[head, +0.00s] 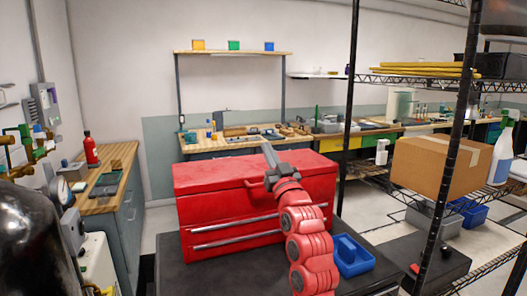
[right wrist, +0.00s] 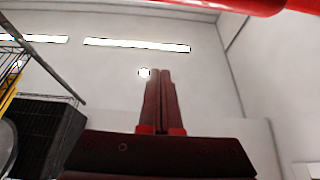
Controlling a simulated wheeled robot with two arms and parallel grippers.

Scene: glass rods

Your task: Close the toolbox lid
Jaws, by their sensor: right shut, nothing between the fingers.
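The red toolbox (head: 222,222) stands on a black table top, its drawer front with silver handle bars facing me. Its red lid (head: 225,174) looks down over the box; I cannot tell whether a small gap remains. My right gripper (head: 268,150) is at the right part of the lid, in front of it, with its fingers pointing up. I cannot tell whether it touches the lid. In the right wrist view the fingers (right wrist: 160,75) are together with nothing between them. My right arm hides part of the toolbox's right front. My left gripper is not in view.
A blue tray (head: 352,258) lies right of the toolbox on the black table (head: 215,275). A wire shelf with a cardboard box (head: 435,165) stands at the right. A wooden-topped cabinet (head: 120,160) is at the left. A workbench runs behind.

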